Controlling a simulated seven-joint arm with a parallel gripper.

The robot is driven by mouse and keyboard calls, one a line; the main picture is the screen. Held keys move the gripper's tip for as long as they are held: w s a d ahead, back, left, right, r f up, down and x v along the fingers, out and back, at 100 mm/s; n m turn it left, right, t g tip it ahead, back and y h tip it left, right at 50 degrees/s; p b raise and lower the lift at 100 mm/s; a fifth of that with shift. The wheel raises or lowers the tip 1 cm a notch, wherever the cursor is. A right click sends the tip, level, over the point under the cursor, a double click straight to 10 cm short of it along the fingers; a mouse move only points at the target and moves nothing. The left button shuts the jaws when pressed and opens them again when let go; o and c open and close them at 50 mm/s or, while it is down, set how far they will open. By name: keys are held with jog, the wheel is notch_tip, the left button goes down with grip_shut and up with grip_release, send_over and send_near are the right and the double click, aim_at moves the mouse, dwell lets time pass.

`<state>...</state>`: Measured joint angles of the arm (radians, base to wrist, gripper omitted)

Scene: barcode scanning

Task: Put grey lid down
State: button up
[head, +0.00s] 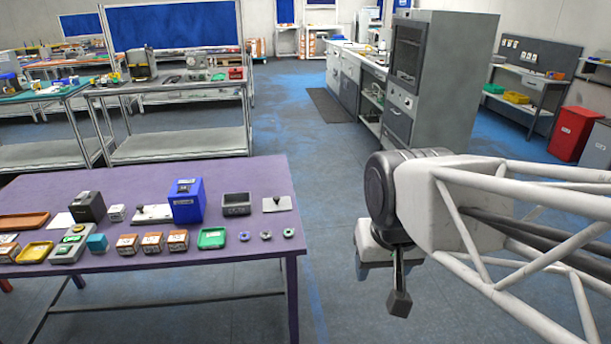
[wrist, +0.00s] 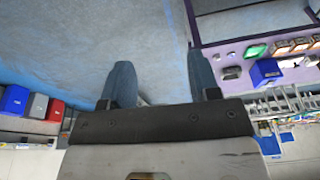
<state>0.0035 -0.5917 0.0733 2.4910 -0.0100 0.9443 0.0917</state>
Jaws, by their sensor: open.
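The grey lid (head: 277,204), a flat grey plate with a small dark knob, lies flat near the right end of the purple table (head: 235,172). It is just right of an open grey box (head: 236,204) and apart from it. My gripper is off to the right of the table, above the floor. In the wrist view my gripper (wrist: 160,62) has its two blue-grey fingers wide apart, with only blue floor between them. It is open and empty. I cannot make out the lid surely in the wrist view.
The table holds a blue box (head: 187,201), a green tray (head: 212,238), small cartons (head: 152,243), rings (head: 266,236) and a white plate with a handle (head: 152,213). A tall grey cabinet (head: 440,75) stands behind. Floor right of the table is clear.

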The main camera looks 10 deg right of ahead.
jog(key=shift+s+f+n, duration=0.2)
jog(key=shift+s+f, duration=0.1)
jog(key=shift+s, duration=0.3)
jog(key=shift+s+f+n, duration=0.2)
jog(key=shift+s+f, duration=0.05)
jog(key=shift+s, duration=0.35)
